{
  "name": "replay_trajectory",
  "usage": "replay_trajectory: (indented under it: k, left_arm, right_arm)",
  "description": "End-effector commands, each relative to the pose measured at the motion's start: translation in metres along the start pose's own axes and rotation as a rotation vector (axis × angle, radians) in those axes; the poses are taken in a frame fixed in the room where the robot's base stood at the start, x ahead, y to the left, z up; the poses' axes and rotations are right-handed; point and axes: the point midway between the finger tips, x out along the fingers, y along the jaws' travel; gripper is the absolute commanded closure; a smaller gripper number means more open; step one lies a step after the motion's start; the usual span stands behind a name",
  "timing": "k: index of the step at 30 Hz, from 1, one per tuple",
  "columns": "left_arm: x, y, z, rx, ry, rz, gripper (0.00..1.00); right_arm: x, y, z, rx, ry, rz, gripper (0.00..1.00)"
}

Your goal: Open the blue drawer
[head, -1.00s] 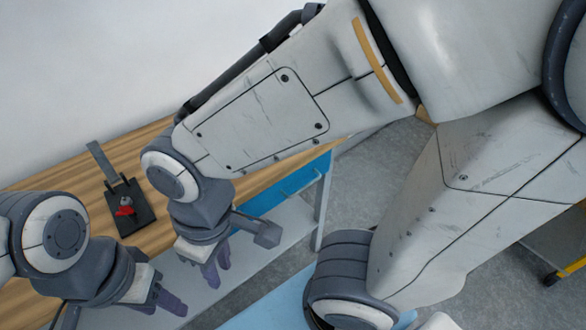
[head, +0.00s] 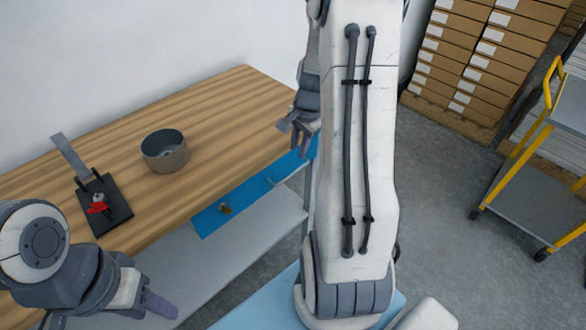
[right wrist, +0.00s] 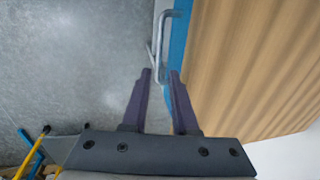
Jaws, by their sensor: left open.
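The blue drawer (head: 245,197) sits under the front edge of the wooden table top and looks shut. A metal bar handle (head: 288,172) stands out from its front. The handle (right wrist: 162,40) and a strip of the blue front (right wrist: 179,45) also show in the right wrist view. My right gripper (head: 298,140) is at the drawer's right end; in its wrist view the fingers (right wrist: 161,76) are apart, with the near end of the handle at the gap between the tips, not gripped. My left gripper (head: 158,300) is open and empty in front of the table's left part.
On the wooden table (head: 225,115) are a grey round hollow part (head: 166,155) and a black clamp base (head: 103,207) with a red piece. A yellow-framed cart (head: 530,170) and stacked boxes (head: 465,70) stand at right.

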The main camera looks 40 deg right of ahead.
Motion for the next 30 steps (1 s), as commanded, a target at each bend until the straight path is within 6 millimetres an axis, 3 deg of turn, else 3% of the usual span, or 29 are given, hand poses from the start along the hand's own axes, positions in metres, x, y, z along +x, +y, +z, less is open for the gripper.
replay_trajectory:
  k: [15,21,30]
  left_arm:
    - [0.013,-0.001,0.001,0.0,0.0,0.0,0.5]
    - [0.016,-0.001,0.001,0.0,0.0,0.0,0.5]
    - [0.015,-0.001,0.001,0.0,0.0,0.0,0.5]
  right_arm:
    - [0.086,0.002,0.0,0.003,-0.002,0.003,0.73]
    - [0.101,0.001,-0.001,0.001,0.0,0.001,0.73]
    - [0.102,0.001,-0.001,0.002,0.0,0.0,0.73]
